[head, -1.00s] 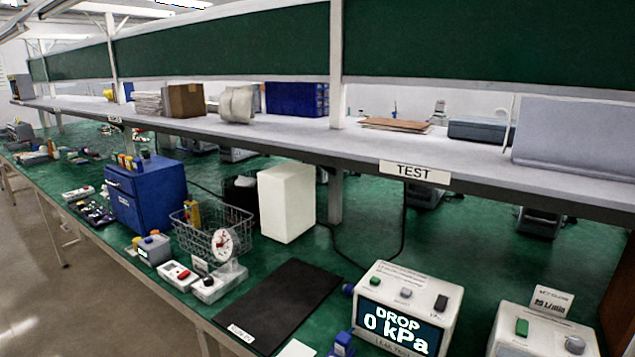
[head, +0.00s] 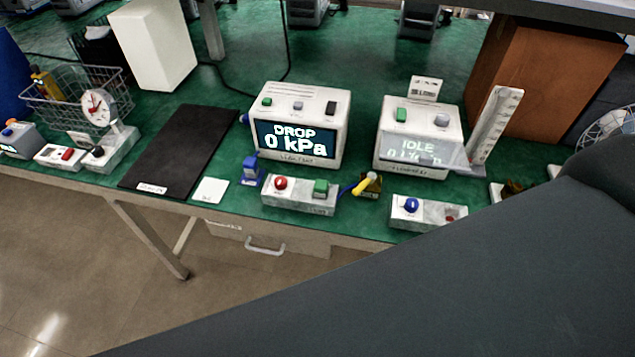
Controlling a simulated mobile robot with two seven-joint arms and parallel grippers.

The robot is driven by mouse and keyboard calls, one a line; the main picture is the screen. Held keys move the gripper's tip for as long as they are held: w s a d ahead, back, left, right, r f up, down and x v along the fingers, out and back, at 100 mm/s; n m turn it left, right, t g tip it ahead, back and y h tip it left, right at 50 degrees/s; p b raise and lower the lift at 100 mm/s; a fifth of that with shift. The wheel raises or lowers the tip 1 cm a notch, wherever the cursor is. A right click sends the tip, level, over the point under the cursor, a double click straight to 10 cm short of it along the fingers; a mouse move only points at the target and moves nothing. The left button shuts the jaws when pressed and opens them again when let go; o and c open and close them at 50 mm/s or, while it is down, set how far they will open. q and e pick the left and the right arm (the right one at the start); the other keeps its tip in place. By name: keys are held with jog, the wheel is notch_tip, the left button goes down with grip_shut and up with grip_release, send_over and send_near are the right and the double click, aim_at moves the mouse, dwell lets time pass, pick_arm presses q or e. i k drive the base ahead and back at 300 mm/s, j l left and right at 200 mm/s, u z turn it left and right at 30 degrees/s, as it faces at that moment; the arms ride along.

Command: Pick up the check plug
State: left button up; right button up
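A small blue upright piece (head: 250,172) stands on the green bench, left of a grey box with a red and a green button (head: 299,194). A small yellow and dark piece (head: 366,186) with a blue part lies just right of that box. No label I can read tells which of these is the check plug. Behind them is the leak tester (head: 297,125), whose screen reads "DROP 0 kPa". A large dark arm link of mine covers the lower right. Neither gripper is in view.
The flow meter box (head: 418,137) reads "IDLE". A grey box with a blue knob (head: 428,212) sits at the bench's front edge. A black mat (head: 183,150) and white card (head: 210,191) are clear. A wire basket (head: 75,98) and dial gauge (head: 97,106) stand left.

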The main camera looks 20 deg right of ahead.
aim_at(320, 187)
jog(key=l+u, duration=0.1)
jog(key=u, duration=0.25)
jog(key=k+l+u, duration=0.1)
jog(key=u, duration=0.25)
jog(key=k+l+u, duration=0.45)
jog(key=l, duration=0.25)
jog(key=k+l, duration=0.5)
jog(key=k, duration=0.15)
